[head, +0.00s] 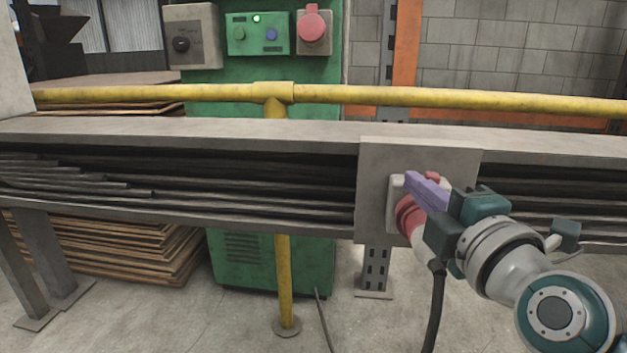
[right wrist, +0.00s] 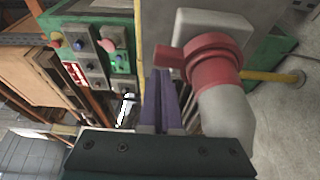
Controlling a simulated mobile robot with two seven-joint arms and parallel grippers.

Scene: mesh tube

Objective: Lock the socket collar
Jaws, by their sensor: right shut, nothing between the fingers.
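The red socket collar (head: 408,214) sits on the front of a grey plate on the cable tray, partly hidden behind my right gripper in the head view. In the right wrist view the collar (right wrist: 213,62) is a red ring with a lug (right wrist: 168,56) sticking out to the left. A pale grey plug (right wrist: 226,115) sits in it, and a black cable (head: 435,300) hangs below. My right gripper (head: 425,188) has purple fingers, shut and empty. In the right wrist view its fingers (right wrist: 160,95) lie beside the collar, close to the lug; I cannot tell whether they touch.
A yellow rail (head: 400,95) runs behind the tray (head: 200,128), with a yellow post (head: 283,270) below it. A green cabinet (head: 262,75) with buttons and a red knob stands behind. Stacked brown sheets (head: 110,245) lie at left. The floor in front is clear.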

